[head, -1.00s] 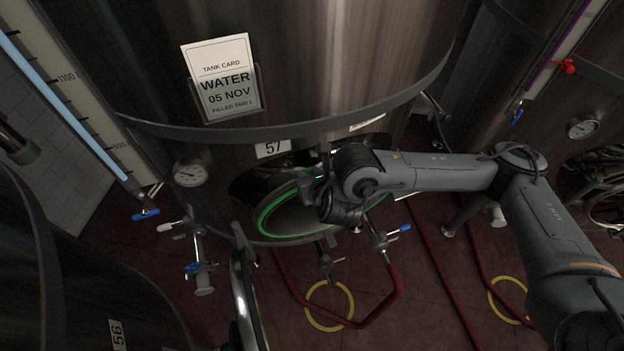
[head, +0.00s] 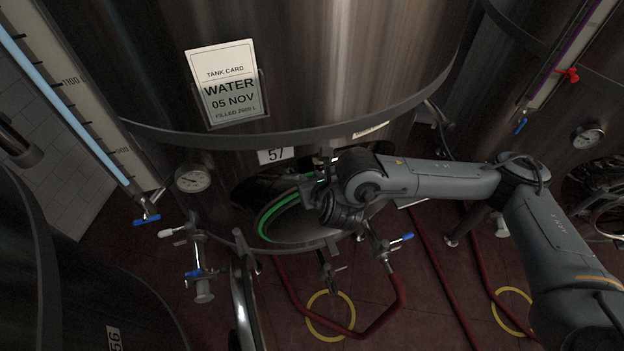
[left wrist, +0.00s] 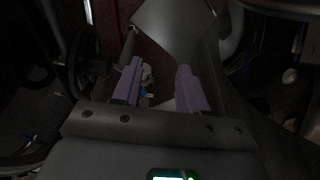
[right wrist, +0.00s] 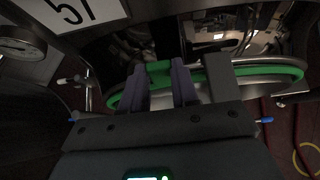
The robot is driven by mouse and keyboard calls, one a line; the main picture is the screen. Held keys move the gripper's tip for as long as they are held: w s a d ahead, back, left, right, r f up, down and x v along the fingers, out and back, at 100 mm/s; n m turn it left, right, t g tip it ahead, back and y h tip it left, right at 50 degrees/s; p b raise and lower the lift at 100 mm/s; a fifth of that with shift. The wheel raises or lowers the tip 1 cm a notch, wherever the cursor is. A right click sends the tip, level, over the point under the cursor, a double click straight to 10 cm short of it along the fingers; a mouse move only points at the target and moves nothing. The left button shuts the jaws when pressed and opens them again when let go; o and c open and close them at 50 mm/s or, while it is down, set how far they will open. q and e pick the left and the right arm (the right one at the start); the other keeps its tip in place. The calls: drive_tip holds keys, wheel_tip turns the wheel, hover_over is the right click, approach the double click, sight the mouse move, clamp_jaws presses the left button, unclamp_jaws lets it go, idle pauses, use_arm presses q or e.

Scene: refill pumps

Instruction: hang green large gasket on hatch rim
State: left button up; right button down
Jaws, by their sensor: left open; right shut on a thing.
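The green large gasket (head: 268,217) is a thin ring at the hatch opening of tank 57. Its left side shows in the head view, and my right arm hides part of it. My right gripper (head: 318,182) is at the upper part of the opening. In the right wrist view its fingers (right wrist: 160,85) are shut on the green gasket (right wrist: 158,68). The green band runs along the metal hatch rim (right wrist: 283,88) there; whether it is seated I cannot tell. My left gripper (left wrist: 160,86) is open and empty in the left wrist view, away from the gasket.
A gauge (head: 193,179) and a blue-handled valve (head: 196,270) are left of the hatch. Another valve (head: 384,247) stands below right. A red hose (head: 398,290) runs along the floor. A tank card (head: 227,85) hangs above. A dark tank (head: 85,290) is at lower left.

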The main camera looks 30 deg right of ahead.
use_arm(q)
drive_tip(key=shift+a+f, duration=0.1)
use_arm(e)
drive_tip(key=shift+w, duration=0.1)
drive_tip(key=c, duration=0.8)
unclamp_jaws()
